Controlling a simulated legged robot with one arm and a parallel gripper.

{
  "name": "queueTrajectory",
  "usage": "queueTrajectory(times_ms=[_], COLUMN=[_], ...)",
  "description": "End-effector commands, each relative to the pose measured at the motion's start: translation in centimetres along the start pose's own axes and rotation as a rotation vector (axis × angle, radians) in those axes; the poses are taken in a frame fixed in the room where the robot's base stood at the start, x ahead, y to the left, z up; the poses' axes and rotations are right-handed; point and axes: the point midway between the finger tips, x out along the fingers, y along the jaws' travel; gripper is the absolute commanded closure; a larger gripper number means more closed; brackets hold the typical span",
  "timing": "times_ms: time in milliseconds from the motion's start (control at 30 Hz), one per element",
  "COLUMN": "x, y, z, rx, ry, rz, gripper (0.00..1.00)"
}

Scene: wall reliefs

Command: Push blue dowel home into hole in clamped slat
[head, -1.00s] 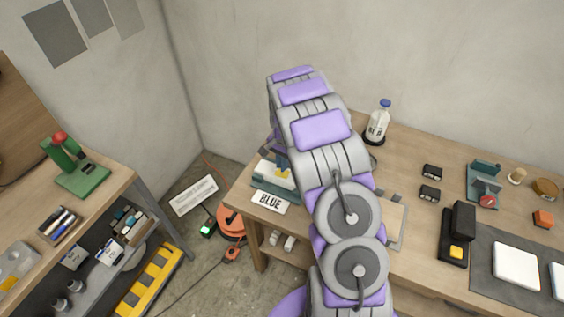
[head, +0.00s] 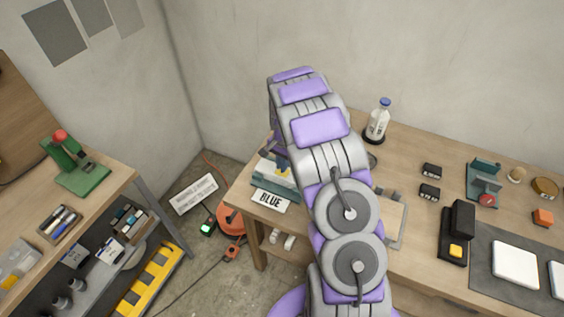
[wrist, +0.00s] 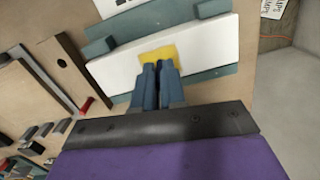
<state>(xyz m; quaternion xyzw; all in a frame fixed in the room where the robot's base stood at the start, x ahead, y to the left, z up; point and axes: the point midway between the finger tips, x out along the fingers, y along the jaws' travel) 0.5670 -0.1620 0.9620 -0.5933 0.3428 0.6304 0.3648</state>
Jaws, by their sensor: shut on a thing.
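A white slat (wrist: 200,55) is held in a teal clamp (wrist: 222,72), with a yellow patch (wrist: 158,55) on its face. The slat (head: 270,171) and clamp (head: 275,190) also show in the head view, behind the BLUE sign. My gripper (wrist: 158,68) is shut, with its blue-grey fingertips at the lower edge of the yellow patch. The blue dowel is hidden between or beneath the fingers, so its depth in the slat cannot be seen. The hole is hidden too. In the head view my arm covers much of this area.
A BLUE sign (head: 270,201) stands at the bench's front left edge. A bottle (head: 377,122) stands behind my arm. A brown block (wrist: 65,66) with a dark hole lies beside the clamp. Bare bench (head: 408,152) lies to the right of the bottle.

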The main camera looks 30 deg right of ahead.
Motion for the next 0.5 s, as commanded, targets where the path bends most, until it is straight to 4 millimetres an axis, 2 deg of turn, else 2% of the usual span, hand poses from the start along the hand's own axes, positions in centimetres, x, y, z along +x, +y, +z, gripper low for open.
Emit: queueTrajectory(times_ms=[500], x=[1.3], y=[0.0], z=[0.0], rx=[0.0], ry=[-0.003], rz=[0.002], gripper=[1.0])
